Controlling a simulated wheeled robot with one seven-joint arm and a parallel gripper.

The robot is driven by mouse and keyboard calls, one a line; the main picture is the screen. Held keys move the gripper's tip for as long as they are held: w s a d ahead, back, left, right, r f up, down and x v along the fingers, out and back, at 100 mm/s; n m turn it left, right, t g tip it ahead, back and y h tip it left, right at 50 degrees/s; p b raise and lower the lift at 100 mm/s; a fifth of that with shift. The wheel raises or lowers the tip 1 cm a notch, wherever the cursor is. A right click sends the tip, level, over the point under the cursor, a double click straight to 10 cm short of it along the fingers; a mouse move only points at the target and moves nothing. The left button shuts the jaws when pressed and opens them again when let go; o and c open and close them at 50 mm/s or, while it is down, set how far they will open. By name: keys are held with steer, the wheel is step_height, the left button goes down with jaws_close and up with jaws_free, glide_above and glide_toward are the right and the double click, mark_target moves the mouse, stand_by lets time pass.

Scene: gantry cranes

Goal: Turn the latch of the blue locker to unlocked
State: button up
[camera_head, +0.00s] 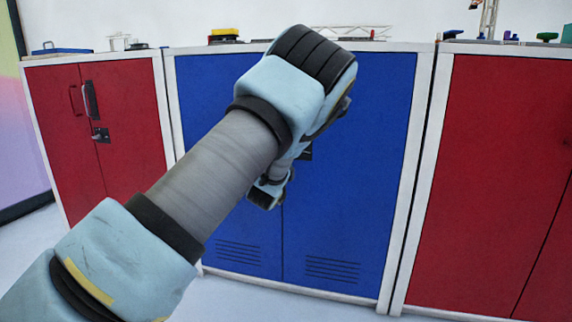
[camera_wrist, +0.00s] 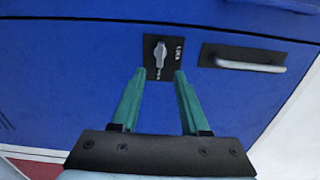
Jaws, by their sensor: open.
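The blue locker (camera_head: 368,150) stands in the middle of the head view, with two doors and a pale frame. In the wrist view its blue door (camera_wrist: 75,80) fills most of the picture. The latch (camera_wrist: 160,52) is a grey knob on a black plate with small white lettering. My gripper (camera_wrist: 158,74) is open, its two green fingers pointing at the door. The fingertips lie just below the latch in the picture, one to each side; I cannot tell whether they touch it. In the head view my arm hides the latch and the fingers.
A grey bar handle (camera_wrist: 250,66) on a black plate is right of the latch. Red lockers stand on the left (camera_head: 130,130) and right (camera_head: 490,170). Small items, including a yellow-topped one (camera_head: 225,35), rest on top. Pale floor shows in front.

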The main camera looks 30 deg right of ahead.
steer(key=shift+v, duration=1.65)
steer(key=w+a+f+n+g+y, duration=0.1)
steer(key=w+a+f+n+y, duration=0.15)
steer(key=a+n+y, duration=0.7)
steer(key=w+a+f+n+g, duration=0.1)
steer(key=a+f+n+g, duration=0.2)
steer(key=a, duration=1.4)
steer(key=s+a+n+g+y, duration=0.3)
steer(key=s+a+n+g, duration=0.4)
steer(key=s+a+n, duration=1)
steer(key=s+a+r+m+p, duration=0.1)
steer(key=s+r+m+p, duration=0.1)
steer(key=r+p, duration=1.2)
steer(key=s+a+r+m+p, duration=0.1)
steer(key=s+r+p, duration=0.3)
steer(key=r+p, duration=1)
steer(key=shift+s+a+r+m+g+p, duration=0.25)
steer(key=shift+s+r+m+g+p, duration=0.15)
steer(key=shift+r, duration=0.25)
